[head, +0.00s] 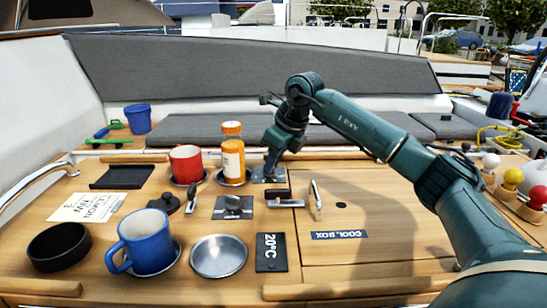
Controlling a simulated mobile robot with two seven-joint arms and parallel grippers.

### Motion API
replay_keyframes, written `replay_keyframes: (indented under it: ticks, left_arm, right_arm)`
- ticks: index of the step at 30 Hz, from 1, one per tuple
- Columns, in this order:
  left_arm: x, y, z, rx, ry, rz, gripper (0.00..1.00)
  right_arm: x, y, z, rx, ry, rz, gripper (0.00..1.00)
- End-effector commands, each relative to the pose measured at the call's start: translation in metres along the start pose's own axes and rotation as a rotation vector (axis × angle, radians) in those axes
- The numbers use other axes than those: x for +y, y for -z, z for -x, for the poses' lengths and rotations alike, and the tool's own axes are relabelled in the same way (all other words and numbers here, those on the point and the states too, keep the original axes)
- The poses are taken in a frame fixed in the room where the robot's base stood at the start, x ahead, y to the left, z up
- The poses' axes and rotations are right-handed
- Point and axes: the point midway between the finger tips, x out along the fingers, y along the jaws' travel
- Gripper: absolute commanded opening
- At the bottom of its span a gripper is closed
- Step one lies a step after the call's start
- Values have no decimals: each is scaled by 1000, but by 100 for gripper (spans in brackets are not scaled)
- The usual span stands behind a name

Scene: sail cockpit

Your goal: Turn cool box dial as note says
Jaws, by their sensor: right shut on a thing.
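My right gripper (271,166) reaches in from the right and points down at a small grey plate (262,180). It is shut on what looks like the dial on this plate; the fingers hide most of it. A "COOL BOX" label (339,235) is on the wooden lid at the right. A black card (270,252) reads "20°C". A pale paper note (88,207) lies at the left; its writing is too small to read surely. My left gripper is not in view.
A red mug (186,164), an orange and white bottle (233,155), a blue mug (148,240), a metal dish (218,256) and a black bowl (59,246) stand on the table. A black handle (286,198) and a metal handle (316,200) stand near the lid.

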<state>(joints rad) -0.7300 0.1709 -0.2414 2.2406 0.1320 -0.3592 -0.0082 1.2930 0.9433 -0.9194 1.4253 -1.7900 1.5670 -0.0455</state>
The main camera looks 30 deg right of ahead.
Motion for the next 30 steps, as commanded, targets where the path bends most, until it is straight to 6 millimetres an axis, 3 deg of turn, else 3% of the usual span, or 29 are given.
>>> replay_keyframes:
  ticks: [30]
  left_arm:
    - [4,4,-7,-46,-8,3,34]
  right_arm:
    - [10,-6,-1,-1,368,-888,0]
